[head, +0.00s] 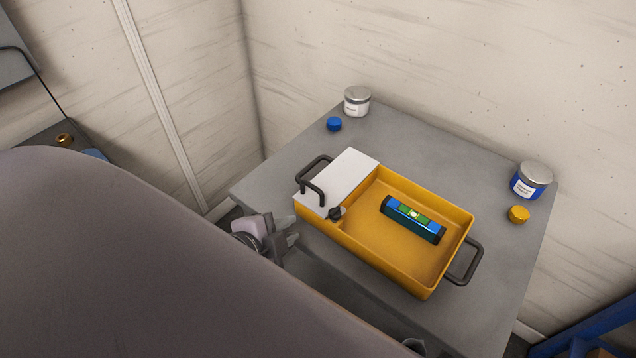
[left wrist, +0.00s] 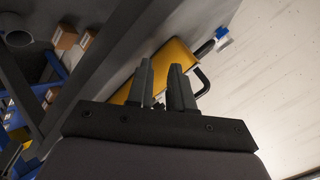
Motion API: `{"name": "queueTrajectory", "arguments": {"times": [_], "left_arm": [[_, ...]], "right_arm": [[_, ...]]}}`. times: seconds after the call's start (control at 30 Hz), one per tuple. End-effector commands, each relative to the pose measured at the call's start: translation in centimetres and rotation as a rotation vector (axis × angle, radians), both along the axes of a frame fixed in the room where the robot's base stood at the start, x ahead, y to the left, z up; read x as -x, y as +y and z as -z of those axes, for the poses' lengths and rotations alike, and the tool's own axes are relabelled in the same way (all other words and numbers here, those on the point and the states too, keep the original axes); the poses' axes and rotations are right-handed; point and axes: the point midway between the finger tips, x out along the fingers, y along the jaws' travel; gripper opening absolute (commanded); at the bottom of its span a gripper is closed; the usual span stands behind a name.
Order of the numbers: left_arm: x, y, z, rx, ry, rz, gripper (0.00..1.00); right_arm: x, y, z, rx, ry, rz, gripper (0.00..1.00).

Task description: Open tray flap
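A yellow tray (head: 408,276) sits on a grey table. Black handles stand at the left end (head: 313,182) and right end (head: 466,263). My left gripper (head: 290,232) is just off the table's front edge, left of and apart from the tray. In the left wrist view its two fingers (left wrist: 160,88) stand apart with nothing between them, and the tray's yellow side (left wrist: 172,62) shows beyond.
A blue and green spirit level (head: 412,219) lies in the tray's open part. A white tin (head: 357,101) and blue cap (head: 334,124) stand at the back left, a blue tin (head: 531,181) and yellow cap (head: 518,214) at the right. Walls stand behind the table (head: 440,150).

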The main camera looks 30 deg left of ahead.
Motion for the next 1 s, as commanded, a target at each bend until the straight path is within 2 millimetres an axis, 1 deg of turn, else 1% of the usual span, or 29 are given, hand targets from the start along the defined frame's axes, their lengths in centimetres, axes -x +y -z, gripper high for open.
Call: {"name": "queueTrajectory", "arguments": {"times": [0.1, 0.2, 0.3, 0.4, 0.57, 0.67, 1.0], "left_arm": [[-1.3, 0.4, -1.6, -0.173, -0.129, 0.119, 0.21], [-2.2, 0.5, -3.1, -0.324, -0.238, 0.213, 0.21], [-2.7, 0.4, -4.3, -0.445, -0.323, 0.28, 0.21], [-2.9, 0.3, -5.1, -0.517, -0.373, 0.317, 0.21], [-3.5, 0.2, -5.3, -0.552, -0.397, 0.333, 0.21], [-4.4, 0.1, -5.2, -0.55, -0.399, 0.332, 0.21], [-8.3, -0.3, -4.4, -0.549, -0.397, 0.332, 0.21]], "right_arm": [[0.0, 0.0, 0.2, 0.0, 0.001, 0.0, 0.37], [0.0, 0.0, 0.3, 0.0, 0.001, 0.0, 0.37], [0.0, 0.0, 0.4, 0.0, 0.002, 0.0, 0.37], [0.1, 0.0, 0.5, 0.001, 0.003, 0.0, 0.37], [0.1, 0.0, 0.6, 0.001, 0.005, 0.0, 0.37], [0.1, 0.0, 0.6, 0.002, 0.006, -0.001, 0.37], [0.1, 0.0, 0.6, 0.002, 0.006, -0.001, 0.37]]}}
